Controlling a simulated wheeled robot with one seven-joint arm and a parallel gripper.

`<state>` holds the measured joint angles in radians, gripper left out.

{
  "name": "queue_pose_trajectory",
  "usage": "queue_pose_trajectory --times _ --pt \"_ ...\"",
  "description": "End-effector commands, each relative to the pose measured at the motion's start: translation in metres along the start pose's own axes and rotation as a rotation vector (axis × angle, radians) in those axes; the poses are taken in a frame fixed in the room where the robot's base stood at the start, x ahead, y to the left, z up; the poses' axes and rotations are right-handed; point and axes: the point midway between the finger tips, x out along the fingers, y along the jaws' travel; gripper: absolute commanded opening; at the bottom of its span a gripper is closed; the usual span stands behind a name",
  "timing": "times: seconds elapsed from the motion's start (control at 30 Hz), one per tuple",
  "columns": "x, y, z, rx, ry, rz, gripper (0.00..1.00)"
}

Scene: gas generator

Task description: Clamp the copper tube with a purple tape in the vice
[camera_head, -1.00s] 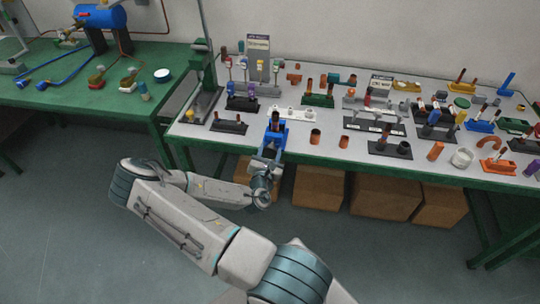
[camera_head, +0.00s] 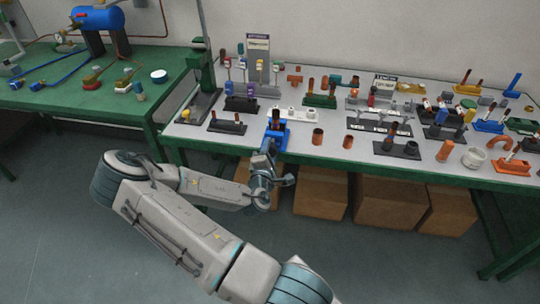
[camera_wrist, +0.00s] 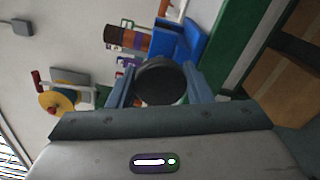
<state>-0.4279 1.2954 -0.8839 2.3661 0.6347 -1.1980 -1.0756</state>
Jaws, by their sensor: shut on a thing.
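The blue vice (camera_head: 281,139) stands at the front edge of the grey table. A dark copper tube (camera_head: 275,118) rises upright from it. In the wrist view, the tube (camera_wrist: 118,37) shows a purple band and sits at the blue vice body (camera_wrist: 178,42), which appears sideways. I cannot tell how tightly the jaws hold it. My gripper (camera_head: 268,147) is at the front of the vice. In the wrist view, my gripper (camera_wrist: 162,88) is shut on a dark round knob (camera_wrist: 161,82), apparently the vice's handle. The knob hides part of the vice.
A dark stand (camera_head: 227,127) is left of the vice, and a white holder (camera_head: 297,114) is behind it. Loose copper pieces (camera_head: 317,137) stand to the right. Cardboard boxes (camera_head: 322,193) sit below the table. The floor in front is clear.

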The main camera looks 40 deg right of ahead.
Motion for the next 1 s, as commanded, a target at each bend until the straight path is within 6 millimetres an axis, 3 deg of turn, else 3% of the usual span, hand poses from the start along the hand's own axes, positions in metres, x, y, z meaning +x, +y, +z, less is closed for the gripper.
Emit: queue_pose_trajectory --times 1.0 --pt "-0.0003 -0.0050 -0.0010 0.969 -0.002 -0.001 0.23"
